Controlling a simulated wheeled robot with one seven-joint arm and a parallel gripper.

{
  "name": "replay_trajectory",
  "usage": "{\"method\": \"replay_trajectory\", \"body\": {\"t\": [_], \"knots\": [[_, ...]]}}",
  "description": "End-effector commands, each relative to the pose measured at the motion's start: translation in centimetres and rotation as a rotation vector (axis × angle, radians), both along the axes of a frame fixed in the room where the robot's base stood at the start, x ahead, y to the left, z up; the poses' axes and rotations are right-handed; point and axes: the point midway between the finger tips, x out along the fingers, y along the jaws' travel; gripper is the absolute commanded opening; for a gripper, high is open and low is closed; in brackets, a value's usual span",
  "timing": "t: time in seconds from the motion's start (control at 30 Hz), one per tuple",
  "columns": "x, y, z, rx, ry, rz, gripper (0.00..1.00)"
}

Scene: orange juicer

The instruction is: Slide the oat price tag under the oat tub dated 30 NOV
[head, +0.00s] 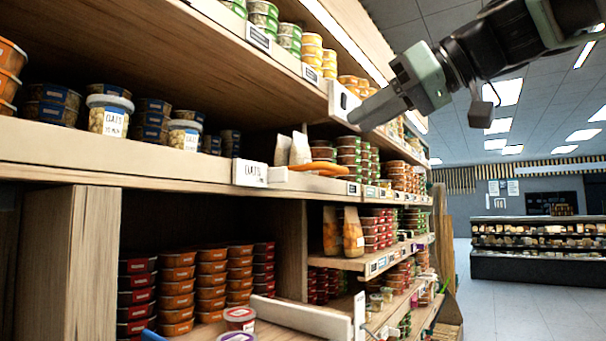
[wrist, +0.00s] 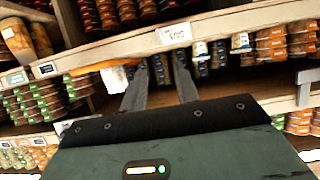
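A white price tag (head: 250,173) with dark lettering that looks like "OATS" is on the upper shelf's front edge in the head view. It also shows near the top of the wrist view (wrist: 172,34). Two clear-walled oat tubs with white lids stand left of it: a larger-looking one (head: 109,116) and another (head: 184,135) nearer the tag. Their labels show small dates that I cannot read surely. My gripper (head: 356,116) is raised at the upper right, apart from tag and tubs. In the wrist view its fingers (wrist: 160,62) are spread with nothing between them.
Dark blue tubs (head: 54,104) stand around the oat tubs. A shelf board (head: 150,50) overhangs the tubs. Stacked red and orange tubs (head: 178,290) fill the lower shelf. The aisle floor (head: 510,300) is clear.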

Motion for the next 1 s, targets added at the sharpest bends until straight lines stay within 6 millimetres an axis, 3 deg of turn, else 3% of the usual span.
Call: {"method": "replay_trajectory", "body": {"t": [0.17,0.7,1.0], "knots": [[0.9,1.2,-0.2,0.001,-0.003,0.003,0.31],[7.2,9.2,-4.3,0.000,0.002,0.003,0.31],[9.4,12.1,-6.0,-0.001,-0.002,0.002,0.31]]}}
